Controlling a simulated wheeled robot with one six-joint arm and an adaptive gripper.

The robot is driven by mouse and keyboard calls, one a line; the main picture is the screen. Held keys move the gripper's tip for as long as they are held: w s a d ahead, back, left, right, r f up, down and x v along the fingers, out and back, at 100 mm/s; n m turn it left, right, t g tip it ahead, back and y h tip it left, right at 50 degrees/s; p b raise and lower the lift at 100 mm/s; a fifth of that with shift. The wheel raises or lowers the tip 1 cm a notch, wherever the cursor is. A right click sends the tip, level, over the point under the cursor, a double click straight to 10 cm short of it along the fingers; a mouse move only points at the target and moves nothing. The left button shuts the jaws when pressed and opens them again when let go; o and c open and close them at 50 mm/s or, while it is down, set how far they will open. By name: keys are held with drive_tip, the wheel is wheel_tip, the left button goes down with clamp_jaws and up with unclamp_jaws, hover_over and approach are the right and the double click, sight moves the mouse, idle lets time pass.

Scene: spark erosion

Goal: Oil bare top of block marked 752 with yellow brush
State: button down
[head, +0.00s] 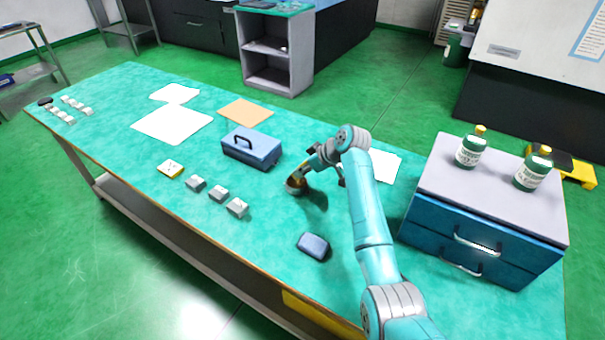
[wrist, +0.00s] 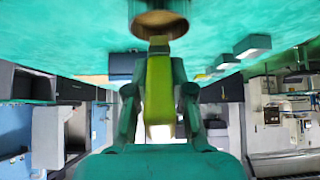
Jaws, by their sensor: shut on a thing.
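My gripper (head: 305,172) is shut on the yellow-green handle of a brush (wrist: 159,75); the fingers (wrist: 159,92) show either side of it in the wrist view. The brush's far end meets a round brown-topped pot (head: 295,187), also in the wrist view (wrist: 160,22); its bristles are hidden and I cannot tell how deep they sit. Three grey blocks (head: 196,183) (head: 218,194) (head: 237,207) stand in a row to the left of the pot, with a yellow-edged, white-topped piece (head: 170,169) at the row's far end. Their markings are too small to read.
A blue toolbox (head: 251,148) stands behind the pot, and a dark blue rounded box (head: 314,246) lies in front. A blue drawer unit (head: 480,240) with two green bottles (head: 471,150) (head: 533,170) is at right. White sheets (head: 172,124) lie flat. The table between pot and blocks is clear.

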drive_tip(key=shift+r, duration=2)
